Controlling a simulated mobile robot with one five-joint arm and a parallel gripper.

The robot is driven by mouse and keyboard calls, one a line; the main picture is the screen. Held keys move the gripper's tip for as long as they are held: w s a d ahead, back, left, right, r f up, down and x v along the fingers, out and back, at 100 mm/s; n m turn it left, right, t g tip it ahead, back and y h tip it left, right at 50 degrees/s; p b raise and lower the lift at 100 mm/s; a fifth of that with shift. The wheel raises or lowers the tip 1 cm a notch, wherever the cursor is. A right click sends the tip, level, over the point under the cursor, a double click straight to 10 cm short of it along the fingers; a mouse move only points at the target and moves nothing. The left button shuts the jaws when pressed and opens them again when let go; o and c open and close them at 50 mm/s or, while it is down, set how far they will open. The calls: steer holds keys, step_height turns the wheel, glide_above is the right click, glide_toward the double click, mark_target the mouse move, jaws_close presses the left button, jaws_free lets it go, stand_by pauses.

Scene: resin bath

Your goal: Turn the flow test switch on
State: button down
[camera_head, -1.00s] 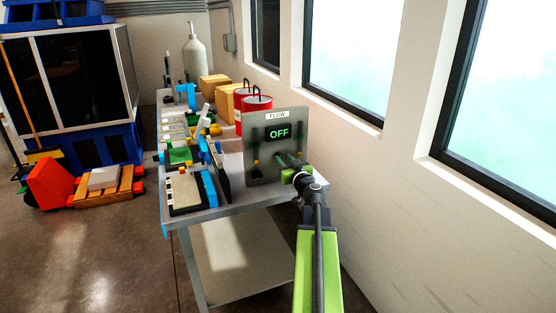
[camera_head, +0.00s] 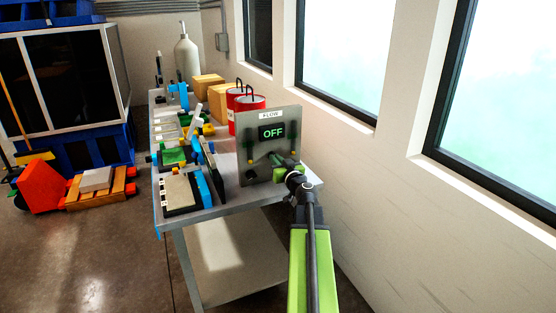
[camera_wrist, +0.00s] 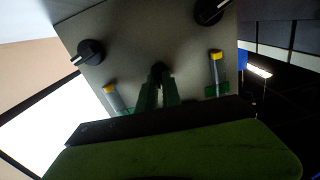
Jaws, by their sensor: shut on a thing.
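The grey flow panel (camera_head: 254,172) stands upright at the near right end of the bench, with a "FLOW" label and a lit green "OFF" display (camera_head: 272,133). My gripper (camera_head: 278,158) is at the lower middle of the panel's face. In the wrist view its green fingers (camera_wrist: 158,84) close together on a small dark switch lever (camera_wrist: 158,68) on the panel. The lever is mostly hidden by the fingers, so its tilt cannot be told. Two black knobs (camera_wrist: 91,53) (camera_wrist: 211,10) and two yellow-topped tubes (camera_wrist: 216,70) (camera_wrist: 113,98) are on the panel around the fingers.
The metal bench (camera_head: 210,213) carries red cans (camera_head: 249,101), cardboard boxes (camera_head: 208,87) and a black-and-blue tray (camera_head: 181,194) left of the panel. A windowed wall (camera_head: 385,185) runs close on the right. An orange pallet cart (camera_head: 97,184) stands at left; floor between is clear.

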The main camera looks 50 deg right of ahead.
steer(key=shift+s+d+f+m, duration=0.1)
steer(key=shift+s+d+m, duration=0.05)
steer(key=shift+m, duration=4.1)
steer(key=shift+s+d+f+m, duration=0.1)
steer(key=shift+m, duration=4.15)
steer(key=c, duration=1.5)
jaws_free()
steer(key=shift+c, duration=0.2)
steer(key=shift+a, duration=0.1)
